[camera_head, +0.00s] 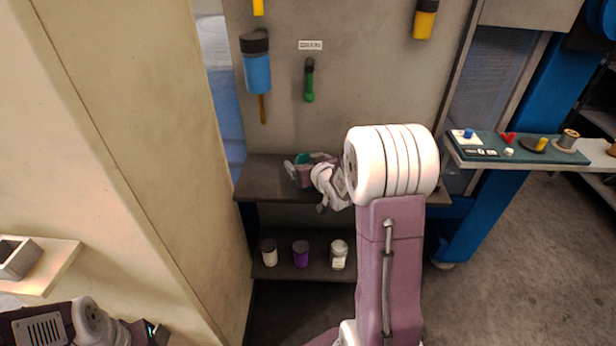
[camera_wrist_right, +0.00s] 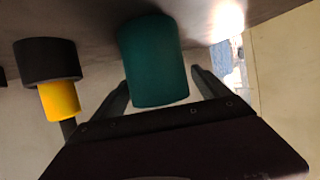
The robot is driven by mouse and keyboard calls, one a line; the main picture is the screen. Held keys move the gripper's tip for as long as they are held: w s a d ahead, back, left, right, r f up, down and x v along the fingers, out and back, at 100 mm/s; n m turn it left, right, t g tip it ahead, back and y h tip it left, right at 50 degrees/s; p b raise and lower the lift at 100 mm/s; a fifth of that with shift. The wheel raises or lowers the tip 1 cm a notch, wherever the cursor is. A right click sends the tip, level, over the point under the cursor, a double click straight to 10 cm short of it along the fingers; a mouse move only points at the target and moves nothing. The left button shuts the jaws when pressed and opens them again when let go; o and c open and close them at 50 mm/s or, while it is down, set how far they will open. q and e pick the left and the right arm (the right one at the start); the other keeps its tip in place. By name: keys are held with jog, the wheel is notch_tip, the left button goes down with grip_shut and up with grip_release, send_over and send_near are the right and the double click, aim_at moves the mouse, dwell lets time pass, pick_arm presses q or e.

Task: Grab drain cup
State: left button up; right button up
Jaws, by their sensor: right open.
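The teal cup (camera_wrist_right: 153,60), which I take to be the drain cup, fills the upper middle of the right wrist view. In the head view only a small part of the teal cup (camera_head: 302,159) shows on the upper shelf, behind my gripper. My right gripper (camera_head: 304,171) is at the cup, with its wrist and arm coming from the right. In the right wrist view its fingers (camera_wrist_right: 162,86) are apart, one on each side of the cup; I cannot tell whether they touch it. My left arm shows at the lower left, but its fingers do not.
The dark upper shelf (camera_head: 262,178) sits above a lower shelf with a white jar (camera_head: 269,253), a purple jar (camera_head: 301,255) and another white jar (camera_head: 339,255). A blue tool (camera_head: 257,72) and a green tool (camera_head: 309,82) hang above. A beige panel (camera_head: 150,120) stands left.

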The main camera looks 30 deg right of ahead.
jog(key=shift+x, duration=0.95)
jog(key=shift+s, duration=0.1)
jog(key=c, duration=1.5)
